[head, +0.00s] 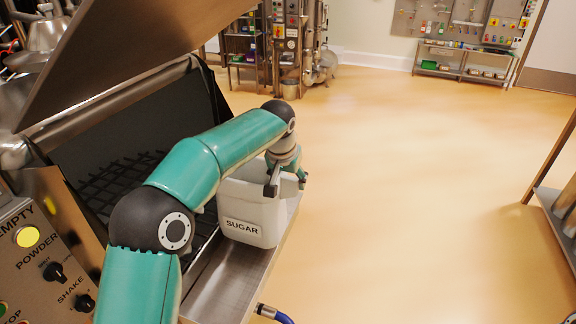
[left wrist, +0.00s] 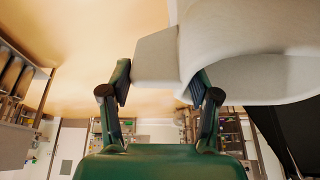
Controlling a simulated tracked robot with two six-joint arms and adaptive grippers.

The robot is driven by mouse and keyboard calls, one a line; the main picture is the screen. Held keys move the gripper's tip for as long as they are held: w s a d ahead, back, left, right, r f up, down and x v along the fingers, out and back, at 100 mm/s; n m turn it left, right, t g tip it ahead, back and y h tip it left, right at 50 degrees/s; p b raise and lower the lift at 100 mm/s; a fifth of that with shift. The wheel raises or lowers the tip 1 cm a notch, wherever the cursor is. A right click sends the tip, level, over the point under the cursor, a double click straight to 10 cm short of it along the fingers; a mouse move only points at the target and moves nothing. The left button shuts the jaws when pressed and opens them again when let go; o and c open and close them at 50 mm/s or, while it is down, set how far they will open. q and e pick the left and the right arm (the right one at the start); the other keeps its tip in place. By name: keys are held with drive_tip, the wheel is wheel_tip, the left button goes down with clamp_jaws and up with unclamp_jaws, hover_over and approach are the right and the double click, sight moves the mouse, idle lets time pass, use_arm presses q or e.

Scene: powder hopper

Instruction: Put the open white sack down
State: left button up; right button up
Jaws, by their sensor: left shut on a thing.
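The open white sack (head: 252,212), labelled SUGAR, is upright at the steel ledge (head: 228,277) in front of the hopper. I cannot tell whether its base touches the ledge. My left gripper (head: 286,182) is at the sack's upper right side, shut on it. In the left wrist view the fingers (left wrist: 160,92) are on either side of a pale flap at the sack's edge, and the sack's pale wall (left wrist: 255,75) fills the upper right. My forearm and gripper hide part of the sack's rim. My right gripper is not in view.
The hopper's dark mouth with a grid (head: 120,185) is left of the sack, under a raised steel lid (head: 130,50). A control panel (head: 45,262) stands at lower left. A blue hose end (head: 275,314) is below the ledge.

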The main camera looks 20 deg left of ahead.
sight(288, 192)
use_arm(q)
drive_tip(key=shift+f, duration=2.45)
drive_tip(key=o, duration=1.5)
drive_tip(key=shift+f, duration=0.2)
drive_tip(key=shift+o, duration=0.2)
drive_tip(key=shift+r, duration=0.1)
drive_tip(key=v, duration=1.2)
drive_tip(key=shift+b, duration=0.3)
drive_tip(key=shift+o, duration=0.4)
drive_tip(key=shift+s, duration=0.1)
